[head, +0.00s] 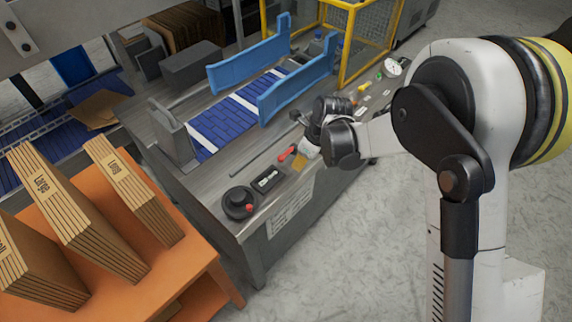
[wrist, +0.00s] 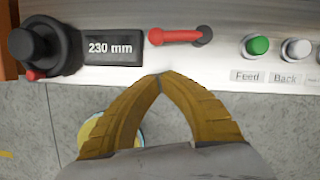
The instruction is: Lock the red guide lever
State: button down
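The red guide lever (wrist: 178,36) lies along the panel in the wrist view, with its red knob end to the left and a dark pivot to the right. In the head view it shows as a small red bar (head: 287,153) on the console's front edge. My gripper (wrist: 162,76) has its two yellow fingers meeting at the tips, with nothing seen between them. The tips are just below the lever in the wrist view and appear apart from it. In the head view my gripper (head: 299,164) is beside the lever, partly hidden by my wrist.
A black dial (wrist: 36,46) and a "230 mm" display (wrist: 112,48) are left of the lever. A green Feed button (wrist: 257,45) and a grey Back button (wrist: 296,49) are to the right. Blue guide rails (head: 297,82) stand above the conveyor. An orange cart (head: 190,262) holds flat cartons.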

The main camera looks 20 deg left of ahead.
jog(key=p+v, duration=0.3)
jog(key=v, duration=0.6)
jog(key=shift+s+r, duration=0.2)
jog(key=shift+r, duration=0.2)
